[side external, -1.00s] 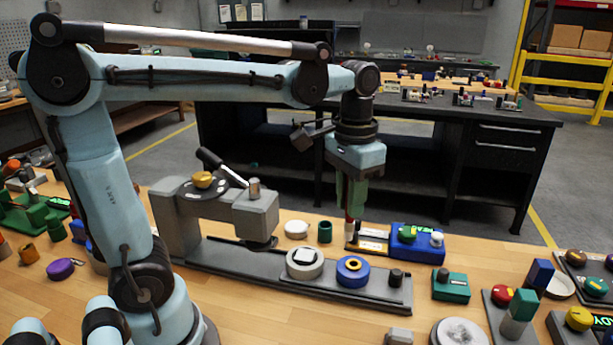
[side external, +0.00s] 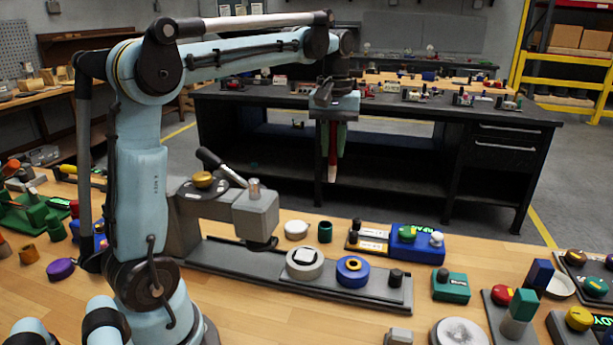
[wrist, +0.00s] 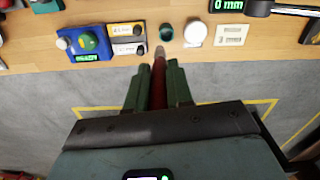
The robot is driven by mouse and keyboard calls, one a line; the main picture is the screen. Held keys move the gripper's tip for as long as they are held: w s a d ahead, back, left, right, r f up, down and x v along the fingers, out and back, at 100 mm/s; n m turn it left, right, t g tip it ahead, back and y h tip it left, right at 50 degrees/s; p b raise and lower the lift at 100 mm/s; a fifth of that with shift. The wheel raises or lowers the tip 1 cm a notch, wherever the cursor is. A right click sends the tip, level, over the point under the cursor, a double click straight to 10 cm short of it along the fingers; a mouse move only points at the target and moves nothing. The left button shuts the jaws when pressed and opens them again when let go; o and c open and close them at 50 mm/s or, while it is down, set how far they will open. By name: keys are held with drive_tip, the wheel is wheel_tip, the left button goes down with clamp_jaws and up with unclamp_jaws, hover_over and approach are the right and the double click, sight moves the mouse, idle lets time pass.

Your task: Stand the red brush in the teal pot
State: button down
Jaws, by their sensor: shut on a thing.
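My gripper (side external: 331,152) is shut on the red brush (side external: 333,150), which hangs upright with its pale tip pointing down. In the wrist view the brush (wrist: 158,92) shows between the green fingers (wrist: 159,72). The teal pot (side external: 325,232) is a small open cylinder on the wooden bench. The brush is above and apart from it. In the wrist view the pot (wrist: 166,32) lies just beyond the brush tip, slightly to the right, and its dark opening shows.
A white round part (side external: 296,229) stands left of the pot. Right of it are labelled blocks (side external: 368,241) and a blue box with knobs (side external: 417,242). A grey press (side external: 235,210) with a lever stands left. A grey rail with round parts lies in front.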

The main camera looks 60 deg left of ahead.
drive_tip(key=shift+n, duration=0.8)
drive_tip(key=shift+w+a+f, duration=0.1)
drive_tip(key=shift+a+f, duration=0.3)
drive_tip(key=shift+f, duration=2.4)
drive_tip(key=shift+a+f, duration=0.4)
drive_tip(key=shift+f, duration=2.45)
drive_tip(key=shift+w+a+f, duration=0.1)
drive_tip(key=shift+a+f, duration=0.3)
drive_tip(key=shift+f, duration=2.4)
drive_tip(key=shift+f, duration=0.15)
drive_tip(key=c, duration=1)
unclamp_jaws()
